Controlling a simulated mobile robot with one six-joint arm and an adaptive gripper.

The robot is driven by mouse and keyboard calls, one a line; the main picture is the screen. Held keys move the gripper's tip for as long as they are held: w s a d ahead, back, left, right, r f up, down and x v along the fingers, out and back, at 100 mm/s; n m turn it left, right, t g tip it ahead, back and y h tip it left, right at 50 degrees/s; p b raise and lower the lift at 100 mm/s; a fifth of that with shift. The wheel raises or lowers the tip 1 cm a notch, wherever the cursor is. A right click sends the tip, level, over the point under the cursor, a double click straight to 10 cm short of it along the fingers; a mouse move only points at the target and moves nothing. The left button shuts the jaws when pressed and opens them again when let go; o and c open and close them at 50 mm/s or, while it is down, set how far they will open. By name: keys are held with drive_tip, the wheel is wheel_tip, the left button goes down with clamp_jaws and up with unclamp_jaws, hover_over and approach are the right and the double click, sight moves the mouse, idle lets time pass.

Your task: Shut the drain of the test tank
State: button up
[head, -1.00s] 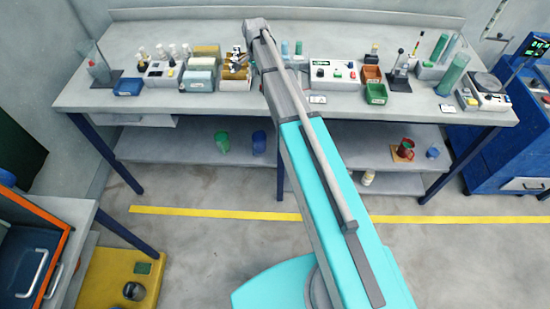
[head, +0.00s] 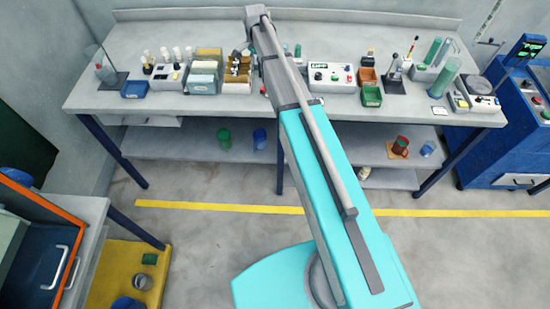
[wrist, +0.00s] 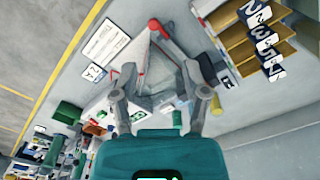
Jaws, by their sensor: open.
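In the wrist view, a clear, wedge-shaped tank (wrist: 158,72) with thin red edges stands between and beyond my fingers; I take it for the test tank. A grey lever with a red tip (wrist: 155,25) lies at its upper side, running down to the right. I cannot tell whether the drain is open or shut. My gripper (wrist: 160,78) is open, its fingers spread on either side of the tank's image, with the red tip beyond them. Whether either finger touches the tank is unclear. In the head view, my arm hides this spot.
A wooden rack with numbered tags (wrist: 262,40) stands close at the upper right in the wrist view. In the head view, the bench holds a control box (head: 332,76), a blue bin (head: 135,90) and a green bin (head: 371,97). The bench's front strip is mostly clear.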

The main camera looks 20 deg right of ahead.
drive_tip(key=s+f+n+b, duration=1)
drive_tip(key=s+f+b, duration=1.6)
drive_tip(key=f+b, duration=0.2)
drive_tip(key=shift+a+b, duration=0.3)
drive_tip(key=shift+a, duration=0.1)
idle(1.1)
idle(0.4)
wheel_tip(320, 180, up, 12)
drive_tip(key=s+n+p, duration=0.1)
drive_tip(key=s+p, duration=0.1)
drive_tip(key=p, duration=1)
drive_tip(key=shift+s+r, duration=0.15)
idle(1.4)
